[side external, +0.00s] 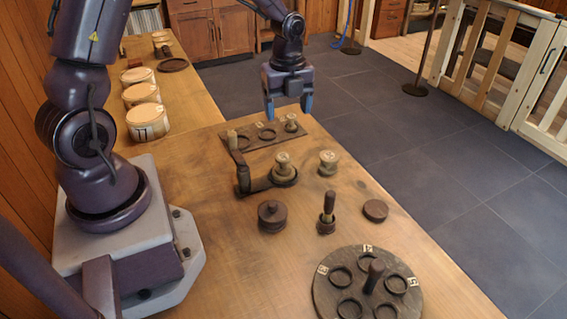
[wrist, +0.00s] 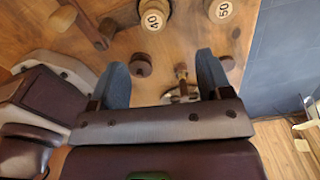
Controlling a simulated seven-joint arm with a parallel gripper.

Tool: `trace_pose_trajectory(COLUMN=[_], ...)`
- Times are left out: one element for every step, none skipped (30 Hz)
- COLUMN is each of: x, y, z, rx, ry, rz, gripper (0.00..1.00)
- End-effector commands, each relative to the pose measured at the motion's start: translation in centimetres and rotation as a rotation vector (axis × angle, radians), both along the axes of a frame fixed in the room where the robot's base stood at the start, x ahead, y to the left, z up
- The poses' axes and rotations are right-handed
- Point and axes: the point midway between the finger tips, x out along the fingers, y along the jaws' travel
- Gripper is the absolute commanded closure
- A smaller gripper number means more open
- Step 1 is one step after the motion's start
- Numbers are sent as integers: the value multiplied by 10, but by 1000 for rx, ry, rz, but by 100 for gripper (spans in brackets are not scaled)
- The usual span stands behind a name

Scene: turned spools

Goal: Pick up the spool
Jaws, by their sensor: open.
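Two pale wooden spools with numbered tops stand upright on the table. The one marked 40 (wrist: 155,15) sits in the side view (side external: 284,166) in the round end of a dark wooden piece. The one marked 50 (wrist: 221,11) stands to its right in the side view (side external: 328,161). A smaller pale spool-like piece (side external: 291,123) stands on the rectangular ring board (side external: 262,148). Which spool is meant I cannot tell. My gripper (side external: 289,114) is open and empty, above the board's far end in the side view. Its spread fingers also show in the wrist view (wrist: 161,60).
A dark lidded pot (side external: 272,217), a peg in a holder (side external: 327,217) and a flat disc (side external: 375,211) stand nearer the front. A round ring board (side external: 324,298) with a post is in front. Several drums (side external: 146,122) line the left. An upright post (side external: 243,176) rises left of the spools.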

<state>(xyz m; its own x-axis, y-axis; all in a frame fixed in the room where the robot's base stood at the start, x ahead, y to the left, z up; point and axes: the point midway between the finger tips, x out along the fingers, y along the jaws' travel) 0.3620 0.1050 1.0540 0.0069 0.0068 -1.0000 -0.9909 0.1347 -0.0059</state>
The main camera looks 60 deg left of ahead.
Motion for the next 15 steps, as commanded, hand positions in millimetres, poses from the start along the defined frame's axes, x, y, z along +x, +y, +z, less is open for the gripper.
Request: trace_pose_trajectory(x=[-8,-12,-14,-15,-13,-12,-13,-13,-13,-13,-13,-13,-13,-12,-12], y=[-4,-6,-7,-7,-7,-7,-7,-7,-7,-7,-7,-7,-7,-7,-7], z=[-5,-8,-13,-16,-19,-25,-30,-36,-44,-50,-56,-63,-68,-73,-78], rx=[-4,-7,-8,-9,-8,-9,-8,-8,-8,-8,-9,-8,-8,-8,-9], ry=[11,17,19,16,12,9,11,11,12,12,13,12,11,11,10], rz=[-11,-15,-19,-21,-23,-24,-25,-26,-26,-26,-26,-25,-25,-25,-24], gripper=[28,28,28,28,28,28,28,28,28,28,28,28,28,28,28])
